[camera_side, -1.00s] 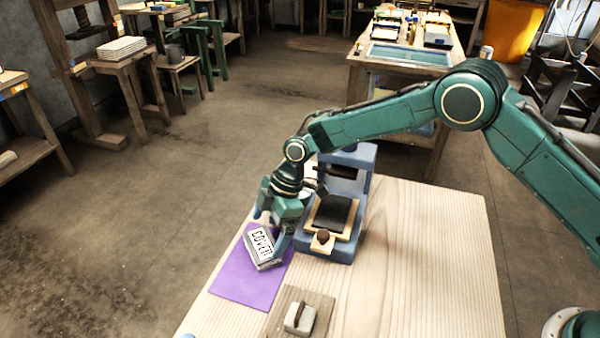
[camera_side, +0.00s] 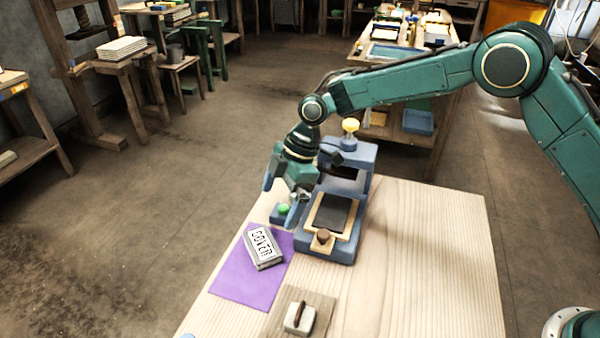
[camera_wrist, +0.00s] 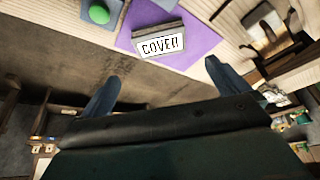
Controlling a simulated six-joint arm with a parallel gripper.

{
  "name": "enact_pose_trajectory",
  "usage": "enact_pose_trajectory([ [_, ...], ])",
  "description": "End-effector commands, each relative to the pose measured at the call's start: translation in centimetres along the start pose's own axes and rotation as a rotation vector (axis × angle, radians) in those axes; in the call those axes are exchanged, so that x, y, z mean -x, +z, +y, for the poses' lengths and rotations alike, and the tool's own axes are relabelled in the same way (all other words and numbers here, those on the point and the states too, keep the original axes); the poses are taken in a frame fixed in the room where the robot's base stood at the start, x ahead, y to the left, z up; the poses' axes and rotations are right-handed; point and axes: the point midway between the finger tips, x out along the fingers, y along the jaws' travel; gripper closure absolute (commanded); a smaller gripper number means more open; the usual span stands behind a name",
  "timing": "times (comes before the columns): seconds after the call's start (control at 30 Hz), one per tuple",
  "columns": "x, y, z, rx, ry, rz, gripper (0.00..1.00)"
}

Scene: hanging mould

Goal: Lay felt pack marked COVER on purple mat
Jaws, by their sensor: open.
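The felt pack marked COVER (camera_side: 264,247) is a grey block with a white, black-lettered label. It lies on the upper part of the purple mat (camera_side: 240,284), label up and slightly turned. In the wrist view the pack (camera_wrist: 160,42) rests on the purple mat (camera_wrist: 200,40) beyond the fingertips. My gripper (camera_side: 281,204) is open and empty, above and behind the pack, clear of it. In the wrist view my gripper's two fingers (camera_wrist: 168,72) stand wide apart with nothing between them.
A blue press (camera_side: 338,240) with a dark pad and brown knob stands right of the mat. A green knob on a blue base (camera_side: 283,209) sits just behind the mat, close to my gripper. A board with a grey, handled block (camera_side: 299,318) lies in front. The right tabletop is clear.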

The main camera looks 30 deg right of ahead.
Motion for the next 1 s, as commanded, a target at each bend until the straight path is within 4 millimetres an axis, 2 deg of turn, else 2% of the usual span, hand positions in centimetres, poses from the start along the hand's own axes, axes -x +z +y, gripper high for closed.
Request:
enact_pose_trajectory([
  [0.27, 0.1, 0.0, 0.0, -0.001, 0.001, 0.000, 0.00],
  [0.47, 1.8, 0.2, -0.1, -0.033, 0.018, -0.005, 0.00],
  [0.57, 3.8, 0.5, -0.4, -0.072, 0.039, -0.011, 0.00],
  [0.73, 8.5, 1.4, -1.3, -0.173, 0.089, -0.024, 0.00],
  [1.0, 16.3, 3.6, -4.4, -0.365, 0.181, -0.039, 0.00],
])
